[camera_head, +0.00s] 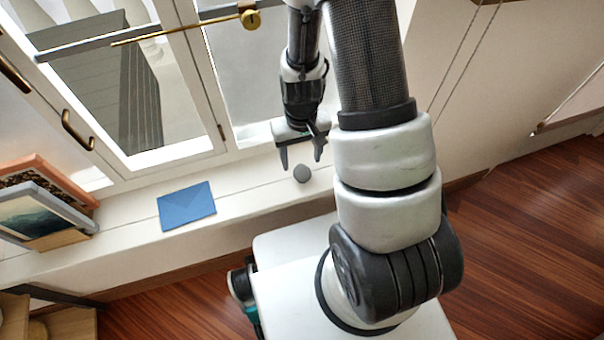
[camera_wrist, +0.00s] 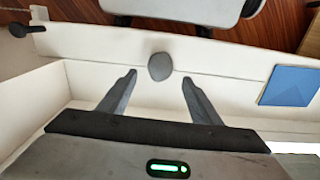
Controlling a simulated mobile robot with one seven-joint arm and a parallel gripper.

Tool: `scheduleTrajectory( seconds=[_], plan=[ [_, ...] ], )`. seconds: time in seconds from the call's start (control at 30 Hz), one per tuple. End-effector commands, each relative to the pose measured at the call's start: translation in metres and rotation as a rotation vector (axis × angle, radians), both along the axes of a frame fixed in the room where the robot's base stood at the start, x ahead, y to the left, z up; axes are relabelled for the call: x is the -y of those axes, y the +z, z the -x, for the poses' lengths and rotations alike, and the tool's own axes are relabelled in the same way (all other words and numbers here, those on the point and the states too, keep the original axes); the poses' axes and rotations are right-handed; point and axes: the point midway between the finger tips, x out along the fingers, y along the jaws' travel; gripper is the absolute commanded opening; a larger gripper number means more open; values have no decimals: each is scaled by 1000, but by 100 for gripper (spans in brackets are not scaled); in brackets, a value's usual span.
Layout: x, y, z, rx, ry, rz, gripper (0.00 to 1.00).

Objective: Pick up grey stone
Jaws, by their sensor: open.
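The grey stone (camera_head: 302,173) is small and rounded and lies on the white window sill (camera_head: 255,192). In the wrist view the stone (camera_wrist: 160,66) sits just beyond the fingertips, about centred between them. My gripper (camera_head: 301,165) is open and empty, with its fingers pointing toward the sill near the stone. In the wrist view the two fingers of my gripper (camera_wrist: 159,75) are spread wide on either side of the stone's line. I cannot tell whether a finger touches the stone; in the wrist view they look apart from it.
A blue flat item (camera_head: 186,205) lies on the sill left of the stone. Framed pictures (camera_head: 45,210) lean at the sill's left end. The window (camera_head: 120,85) with its brass handle (camera_head: 76,130) stands behind. The sill around the stone is clear.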

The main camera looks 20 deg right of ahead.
Motion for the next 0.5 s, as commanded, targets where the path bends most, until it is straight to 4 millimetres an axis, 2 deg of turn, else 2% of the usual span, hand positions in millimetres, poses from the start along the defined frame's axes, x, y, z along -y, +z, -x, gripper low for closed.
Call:
scheduleTrajectory(
  seconds=[0.3, 0.5],
  plan=[
    [0, -45, 2, -3, -1, 0, 58],
    [0, -51, 2, -1, -1, 0, 58]
  ],
)
